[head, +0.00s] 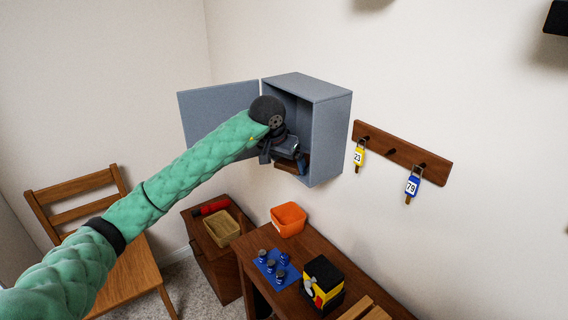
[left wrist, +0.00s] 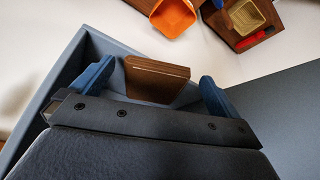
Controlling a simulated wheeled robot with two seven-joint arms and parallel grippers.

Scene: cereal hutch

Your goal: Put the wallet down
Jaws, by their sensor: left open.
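The brown wallet (left wrist: 157,80) is inside the grey wall cabinet (head: 328,130), near its floor; the left wrist view shows it between my two blue fingers, with gaps on both sides. In the head view it is mostly hidden, and only a brown part (head: 287,167) shows below my gripper. My left gripper (head: 290,153) reaches into the open cabinet and is open. I cannot tell how the wallet's underside meets the cabinet floor. My right gripper is not in view.
The cabinet door (head: 215,122) stands open to the left. A key rack (head: 400,152) with two tagged keys hangs to the right. Below, a desk (head: 255,247) bears an orange bin (head: 288,219), a blue mat with pegs and a toy block. A chair (head: 130,262) stands left.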

